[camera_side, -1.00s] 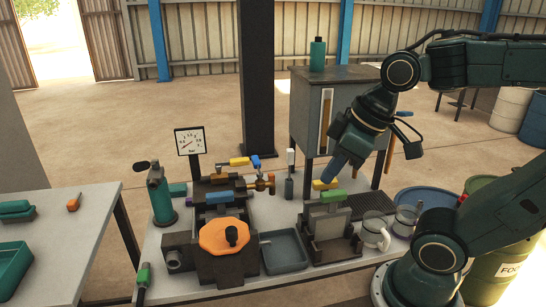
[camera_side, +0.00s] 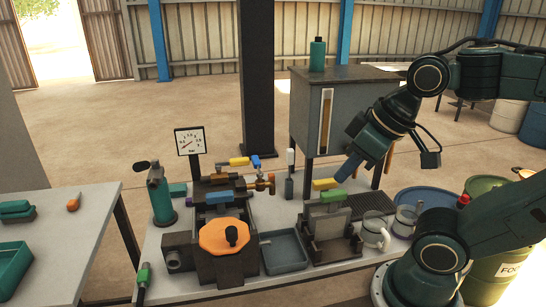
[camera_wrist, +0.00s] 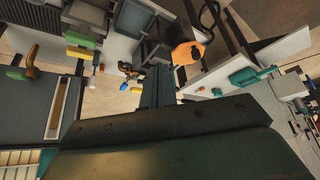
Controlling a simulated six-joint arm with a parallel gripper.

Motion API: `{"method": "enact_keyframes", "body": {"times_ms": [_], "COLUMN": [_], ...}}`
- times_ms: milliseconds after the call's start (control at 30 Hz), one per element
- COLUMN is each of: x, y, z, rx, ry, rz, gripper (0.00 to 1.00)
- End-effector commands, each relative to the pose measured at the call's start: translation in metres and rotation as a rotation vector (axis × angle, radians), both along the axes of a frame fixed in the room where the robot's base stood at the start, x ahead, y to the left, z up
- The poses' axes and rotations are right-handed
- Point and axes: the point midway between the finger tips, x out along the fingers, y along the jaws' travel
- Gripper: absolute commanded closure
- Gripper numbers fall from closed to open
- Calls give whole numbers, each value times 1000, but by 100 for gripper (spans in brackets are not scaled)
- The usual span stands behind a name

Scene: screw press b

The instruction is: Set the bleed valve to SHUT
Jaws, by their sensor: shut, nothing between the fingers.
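A cluster of small valves stands behind the press (camera_side: 221,250) in the side view. It has a yellow lever (camera_side: 239,161), a blue lever (camera_side: 255,162) and brass fittings (camera_side: 264,183). I cannot read which one is the bleed valve or how it is set. In the wrist view the blue lever (camera_wrist: 125,86), yellow lever (camera_wrist: 136,90) and brass fittings (camera_wrist: 125,68) lie left of my fingers. My gripper (camera_side: 343,178) is shut and empty, pointing down-left, right of the valves and apart from them. Its fingers also show in the wrist view (camera_wrist: 158,74).
The orange wheel (camera_side: 224,237) tops the press front. A grey tray (camera_side: 284,252), a green-handled fixture (camera_side: 331,222), a yellow block (camera_side: 325,184) and glass mugs (camera_side: 375,231) stand to its right. A pressure gauge (camera_side: 190,141) rises behind; a grey cabinet (camera_side: 350,110) stands behind my gripper.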

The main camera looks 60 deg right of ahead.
Motion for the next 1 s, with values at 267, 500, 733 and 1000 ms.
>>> {"method": "enact_keyframes", "body": {"times_ms": [267,500,733,1000], "x": [7,39,91,155], "y": [1,3,0,-16], "z": [5,26,50,65], "rx": [-2,-5,-9,-13], "ry": [4,25,47,69], "rz": [12,70,161,275], "gripper": [55,55,55,55]}}
